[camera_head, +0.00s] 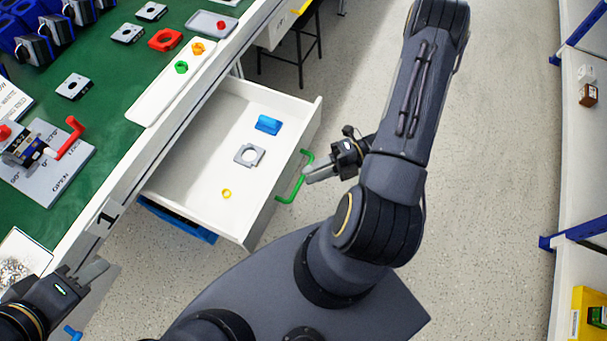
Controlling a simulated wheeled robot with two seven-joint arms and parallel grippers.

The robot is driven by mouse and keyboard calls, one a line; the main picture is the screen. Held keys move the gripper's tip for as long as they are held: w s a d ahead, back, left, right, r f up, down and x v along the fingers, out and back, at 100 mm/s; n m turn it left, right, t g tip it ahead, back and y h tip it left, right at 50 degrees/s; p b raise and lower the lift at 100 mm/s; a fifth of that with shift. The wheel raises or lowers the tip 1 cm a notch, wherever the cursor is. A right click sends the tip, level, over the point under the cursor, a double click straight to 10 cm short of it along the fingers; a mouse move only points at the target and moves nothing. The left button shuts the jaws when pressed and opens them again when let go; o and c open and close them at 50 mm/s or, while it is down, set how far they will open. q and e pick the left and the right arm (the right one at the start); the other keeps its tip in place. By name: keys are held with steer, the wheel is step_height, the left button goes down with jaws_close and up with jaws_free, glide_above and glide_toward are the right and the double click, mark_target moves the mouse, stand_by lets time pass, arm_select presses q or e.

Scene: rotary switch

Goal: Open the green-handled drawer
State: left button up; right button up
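The white drawer (215,205) with the green handle (292,188) stands pulled out from under the green-topped workbench (100,110). Inside lie a blue block (268,124), a grey square plate with a hole (249,154) and a small yellow ring (226,193). My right gripper (310,174) is at the handle's outer side, its tip overlapping the handle bar in this view. I cannot tell whether its fingers grip the bar. My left gripper (98,272) is at the lower left by the bench's front edge, away from the drawer; its finger gap is not clear.
A grey panel with a red-handled rotary switch (50,165) lies on the bench. A white strip with orange and green parts (175,85) runs along the bench edge. A black stool (295,50) stands behind the drawer. Shelving (583,150) lines the right; floor between is clear.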

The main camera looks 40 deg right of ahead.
steer(key=v, duration=0.4)
steer(key=shift+d, duration=0.15)
stand_by(0.4)
steer(key=a+r+m+h+p, duration=0.2)
steer(key=r+m+h+p, duration=0.2)
steer(key=r+m, duration=0.7)
steer(key=s+a+r+m+t+h+p, duration=0.1)
steer(key=a+r+m+h+p, duration=0.2)
steer(key=r+m, duration=0.8)
steer(key=s+a+r+m+h+p, duration=0.1)
steer(key=a+r+m+h+p, duration=0.2)
steer(key=r+m, duration=0.8)
steer(key=r+h+p, duration=0.1)
steer(key=h+p, duration=0.1)
steer(key=p, duration=0.1)
steer(key=shift+r+t, duration=0.3)
steer(key=shift+r, duration=0.1)
